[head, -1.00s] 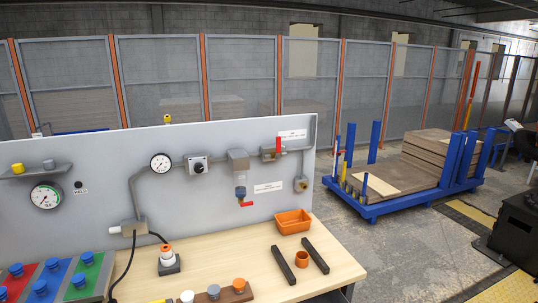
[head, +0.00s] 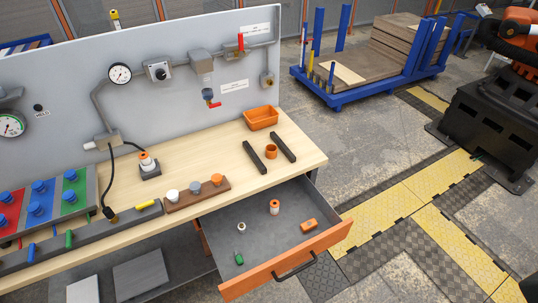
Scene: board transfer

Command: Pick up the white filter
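A brown wooden rack (head: 200,192) on the workbench holds three rounded pieces in a row. The white one (head: 172,195), which looks like the white filter, stands at the left end. A grey piece (head: 194,187) is in the middle and an orange piece (head: 216,180) is at the right end. All three appear upright in the rack. Neither of my grippers shows in the head view.
An open drawer (head: 265,240) below the bench's right part holds an orange-and-white piece (head: 274,207), a small white piece (head: 241,228), a green piece (head: 238,258) and an orange block (head: 308,226). An orange bin (head: 261,117), an orange cup (head: 271,152) and two dark bars stand behind.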

